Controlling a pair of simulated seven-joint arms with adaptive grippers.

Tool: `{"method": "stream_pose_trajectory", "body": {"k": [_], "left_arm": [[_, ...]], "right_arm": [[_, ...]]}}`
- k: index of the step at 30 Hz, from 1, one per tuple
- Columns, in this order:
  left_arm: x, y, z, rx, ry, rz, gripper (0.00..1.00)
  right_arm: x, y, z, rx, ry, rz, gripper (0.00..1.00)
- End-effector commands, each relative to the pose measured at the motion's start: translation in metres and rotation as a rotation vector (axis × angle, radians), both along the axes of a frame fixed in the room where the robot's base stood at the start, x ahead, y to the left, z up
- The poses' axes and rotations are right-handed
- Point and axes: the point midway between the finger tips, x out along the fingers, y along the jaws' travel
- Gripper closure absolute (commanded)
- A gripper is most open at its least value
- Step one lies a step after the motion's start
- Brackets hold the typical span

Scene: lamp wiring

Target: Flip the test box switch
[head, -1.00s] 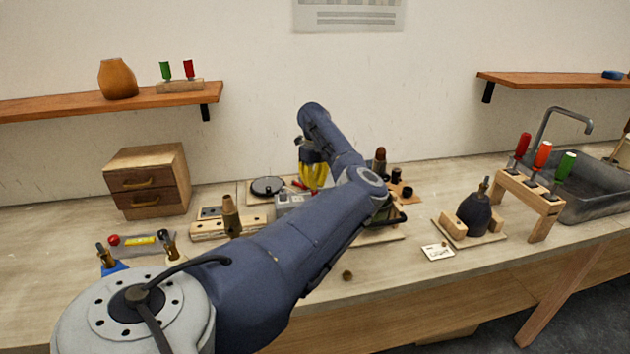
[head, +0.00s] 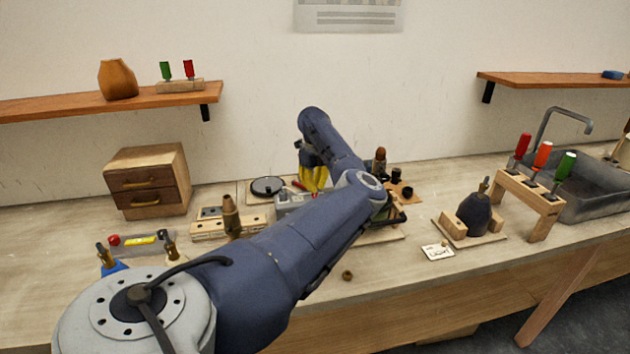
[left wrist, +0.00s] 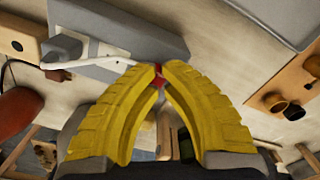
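The grey test box (head: 290,203) stands on the bench in the middle of the head view, partly hidden by my left arm. A grey box body (left wrist: 125,28) fills the upper left of the left wrist view, with a pale lever-like strip (left wrist: 95,61) along its edge. My left gripper (head: 313,184) points down just behind the box. In the left wrist view its yellow fingers (left wrist: 163,67) curve together, with tips almost meeting. A small red part shows at the tips; I cannot tell whether it is touched. The switch is not clearly visible. My right gripper is out of view.
A wooden block with a brown socket (head: 229,216) stands left of the box. A dark round disc (head: 268,187) lies behind it. A dark lamp-like piece (head: 474,214) and a screwdriver rack (head: 530,195) stand to the right. The front middle bench is mostly clear.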

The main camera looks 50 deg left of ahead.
Motion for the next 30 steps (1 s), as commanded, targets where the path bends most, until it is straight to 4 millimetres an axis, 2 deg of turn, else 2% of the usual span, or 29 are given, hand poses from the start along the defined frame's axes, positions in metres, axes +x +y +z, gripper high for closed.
{"method": "stream_pose_trajectory", "body": {"k": [30], "left_arm": [[0.000, 0.000, -0.014, -0.001, 0.001, -0.001, 1.00]], "right_arm": [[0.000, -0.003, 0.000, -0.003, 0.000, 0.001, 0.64]]}}
